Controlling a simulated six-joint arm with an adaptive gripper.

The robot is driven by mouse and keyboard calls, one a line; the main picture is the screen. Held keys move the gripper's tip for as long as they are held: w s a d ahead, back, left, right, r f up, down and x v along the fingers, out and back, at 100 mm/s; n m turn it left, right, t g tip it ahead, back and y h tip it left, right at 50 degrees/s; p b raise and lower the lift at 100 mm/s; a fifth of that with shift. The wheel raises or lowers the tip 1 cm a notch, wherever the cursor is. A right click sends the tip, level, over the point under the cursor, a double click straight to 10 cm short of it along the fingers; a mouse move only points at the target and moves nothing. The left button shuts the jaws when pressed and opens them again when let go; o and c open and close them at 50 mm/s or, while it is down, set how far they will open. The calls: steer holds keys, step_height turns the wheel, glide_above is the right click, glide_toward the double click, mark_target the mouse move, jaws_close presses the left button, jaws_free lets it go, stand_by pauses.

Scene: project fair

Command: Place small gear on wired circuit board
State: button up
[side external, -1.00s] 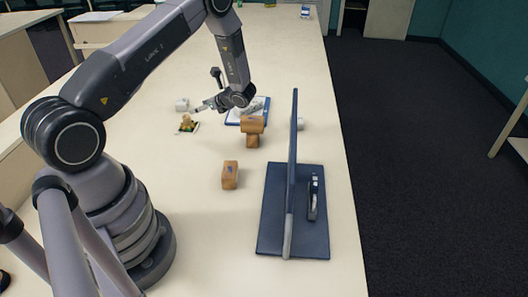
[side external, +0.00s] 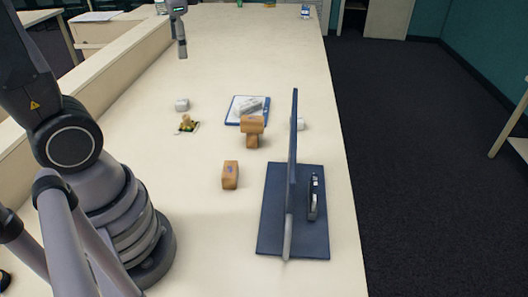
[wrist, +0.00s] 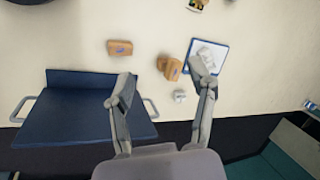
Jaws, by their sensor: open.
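A small yellowish-gold piece, which looks like the small gear (side external: 187,121), rests on the dark little circuit board (side external: 194,129) on the table, left of the clipboard. Its teeth are too small to make out. The board also shows, cut by the top edge, in the wrist view (wrist: 197,4). My gripper (wrist: 161,75) is open with nothing between its fingers.
A blue clipboard (side external: 233,114) holds a pale object. Wooden pieces (side external: 252,126) (side external: 230,175) stand nearer. A dark blue panel on a base (side external: 270,230) rises at the right front. White pieces (side external: 182,105) (side external: 300,124) lie nearby. The table behind is largely clear.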

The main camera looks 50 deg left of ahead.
steer(key=s+d+r+n+t+h, duration=0.3)
steer(key=s+d+t+h, duration=0.1)
steer(key=s+d, duration=0.4)
steer(key=shift+s+d+r+t, duration=0.15)
steer(key=shift+s+d+t, duration=0.1)
steer(key=shift+s+t, duration=0.25)
steer(key=shift+s, duration=0.1)
stand_by(0.5)
